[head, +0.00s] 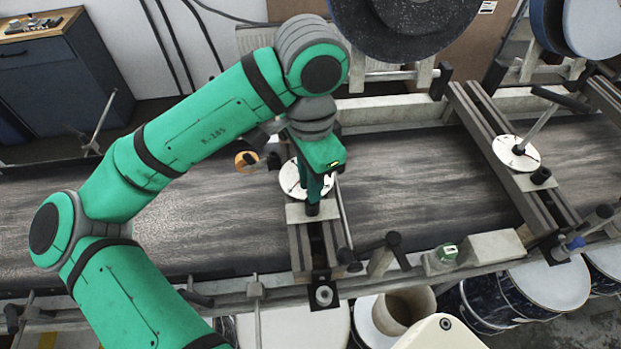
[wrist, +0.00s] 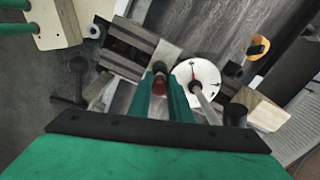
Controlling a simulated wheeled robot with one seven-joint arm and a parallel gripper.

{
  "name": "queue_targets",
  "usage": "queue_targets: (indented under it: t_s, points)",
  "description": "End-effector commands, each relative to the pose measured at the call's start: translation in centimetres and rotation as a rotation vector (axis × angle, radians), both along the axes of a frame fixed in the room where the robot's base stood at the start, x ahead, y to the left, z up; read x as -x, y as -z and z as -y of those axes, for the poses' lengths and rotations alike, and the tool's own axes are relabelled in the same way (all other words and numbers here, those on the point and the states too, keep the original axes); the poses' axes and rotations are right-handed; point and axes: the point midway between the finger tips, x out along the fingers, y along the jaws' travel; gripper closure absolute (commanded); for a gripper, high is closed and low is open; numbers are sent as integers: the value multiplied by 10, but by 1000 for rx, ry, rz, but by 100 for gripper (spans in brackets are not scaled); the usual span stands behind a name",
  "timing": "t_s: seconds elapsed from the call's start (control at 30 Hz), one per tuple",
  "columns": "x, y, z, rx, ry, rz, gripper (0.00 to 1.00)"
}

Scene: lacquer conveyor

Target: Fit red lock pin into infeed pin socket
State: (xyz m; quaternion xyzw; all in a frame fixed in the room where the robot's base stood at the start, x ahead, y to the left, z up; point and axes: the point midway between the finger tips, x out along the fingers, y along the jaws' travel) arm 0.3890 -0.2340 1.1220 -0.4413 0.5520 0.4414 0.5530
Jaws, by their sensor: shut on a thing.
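My gripper (head: 318,197) points down over the near end of the left crossbar's metal plate (head: 298,213). In the wrist view its green fingers (wrist: 160,94) are shut on the red lock pin (wrist: 160,82), whose rounded red end shows between them. The pin cannot be made out in the head view. A dark round collar (head: 312,209) shows right below the fingertips, and a dark round shape sits just beyond the pin in the wrist view. I cannot tell whether this is the infeed pin socket, or whether the pin touches it.
A white dial (wrist: 197,82) with a slanted rod stands beside the fingers. An orange ring (head: 246,160) lies behind on the conveyor belt (head: 420,175). A second crossbar (head: 500,140) with another dial (head: 516,153) stands to the right. The belt between the crossbars is clear.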

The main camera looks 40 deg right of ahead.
Motion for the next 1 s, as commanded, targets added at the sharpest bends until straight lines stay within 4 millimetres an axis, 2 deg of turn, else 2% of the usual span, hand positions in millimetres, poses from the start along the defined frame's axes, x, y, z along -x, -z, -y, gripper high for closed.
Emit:
queue_targets:
  t_s: [0.57,0.6,0.7,1.0]
  points:
    - [0,13,0,0,1,-1,100]
    - [0,13,0,0,0,0,80]
    - [0,13,0,0,1,0,60]
    - [0,12,0,0,0,0,60]
